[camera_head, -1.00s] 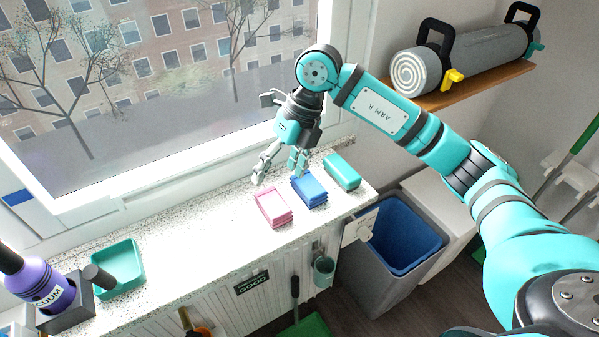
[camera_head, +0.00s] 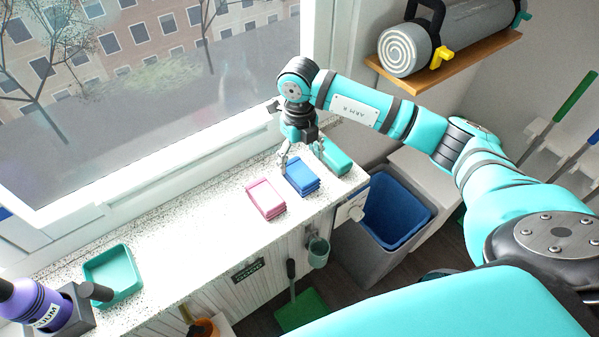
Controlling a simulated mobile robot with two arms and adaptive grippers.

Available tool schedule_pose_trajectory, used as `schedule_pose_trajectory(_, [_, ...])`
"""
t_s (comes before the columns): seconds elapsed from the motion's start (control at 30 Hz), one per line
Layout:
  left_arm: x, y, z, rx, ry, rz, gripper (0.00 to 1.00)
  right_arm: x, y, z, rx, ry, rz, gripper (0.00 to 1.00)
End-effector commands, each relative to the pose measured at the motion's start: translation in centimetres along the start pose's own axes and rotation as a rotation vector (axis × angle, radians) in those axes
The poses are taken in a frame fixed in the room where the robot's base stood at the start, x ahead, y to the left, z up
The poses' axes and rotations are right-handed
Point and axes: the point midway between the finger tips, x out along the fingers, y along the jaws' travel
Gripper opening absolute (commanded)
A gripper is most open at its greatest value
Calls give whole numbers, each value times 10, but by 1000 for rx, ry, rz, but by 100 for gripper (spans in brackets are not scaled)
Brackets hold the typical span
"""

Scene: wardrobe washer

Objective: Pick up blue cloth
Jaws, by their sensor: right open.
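The blue cloth (camera_head: 301,179) lies as a folded stack on the speckled counter (camera_head: 190,232), between a pink cloth stack (camera_head: 266,199) and a teal box-like item (camera_head: 335,157). My right gripper (camera_head: 300,162) points down at the far end of the blue cloth, with one finger at its left and one at its right. It is open, and I cannot tell whether the fingers touch the cloth. My left gripper is not in view.
A teal tray (camera_head: 113,273) and a purple bottle (camera_head: 30,303) stand at the counter's left. The window is behind the counter. A grey bin with a blue liner (camera_head: 398,212) stands right of the counter. The counter's middle is clear.

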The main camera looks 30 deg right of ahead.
Motion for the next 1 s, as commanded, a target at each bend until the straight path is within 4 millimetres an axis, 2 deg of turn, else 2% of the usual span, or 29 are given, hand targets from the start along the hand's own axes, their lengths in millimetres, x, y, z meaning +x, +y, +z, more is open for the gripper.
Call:
schedule_pose_trajectory(0.03, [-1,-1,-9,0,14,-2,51,2,0,0,0,0,1,80])
schedule_pose_trajectory(0.13, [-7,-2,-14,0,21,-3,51,9,1,-3,-1,4,0,80])
schedule_pose_trajectory(0.3, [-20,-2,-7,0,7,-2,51,34,4,-10,0,5,1,80])
schedule_pose_trajectory(0.4, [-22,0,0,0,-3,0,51,47,4,-9,1,2,1,80])
schedule_pose_trajectory(0.53, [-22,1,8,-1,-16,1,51,54,4,-8,0,-1,1,80])
schedule_pose_trajectory(0.7, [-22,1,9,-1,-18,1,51,54,4,-8,-1,-1,1,80])
schedule_pose_trajectory(1.0, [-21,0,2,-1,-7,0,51,54,4,-8,0,-1,1,42])
